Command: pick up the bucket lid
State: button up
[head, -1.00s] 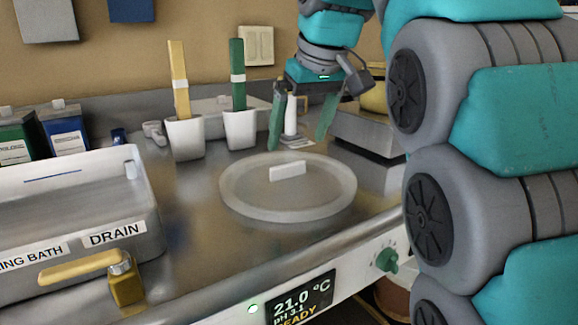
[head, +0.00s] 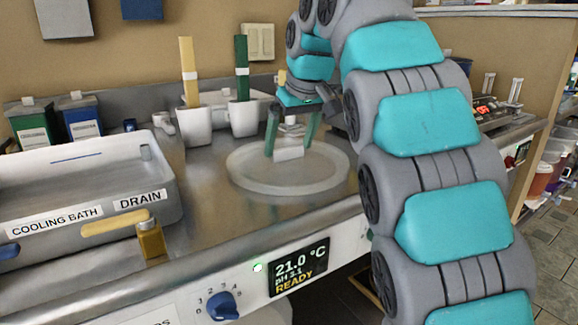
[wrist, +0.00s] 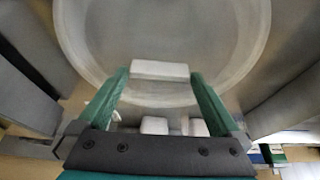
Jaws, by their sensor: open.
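The bucket lid (head: 245,180) is a round, translucent whitish disc with a raised rim, lying flat on the steel counter. Its white block handle (head: 289,154) stands up near the middle. My gripper (head: 291,148) is over the lid, pointing down, with its green fingers apart. In the wrist view the lid (wrist: 220,50) fills the upper part, and the handle (wrist: 160,71) lies between the tips of my gripper (wrist: 160,77). The fingers are open, one on each side of the handle. I cannot tell whether either finger touches it.
The cooling bath (head: 165,185) stands at left, with a small amber bottle (head: 151,240) in front. White holders with a yellow strip (head: 188,70) and a green strip (head: 242,70) stand behind the lid. The counter between bath and lid is clear.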

jog(key=shift+w+a+f, duration=0.1)
jog(key=shift+w+f, duration=0.1)
jog(key=shift+f, duration=0.25)
jog(key=shift+c, duration=0.4)
jog(key=c, duration=1.1)
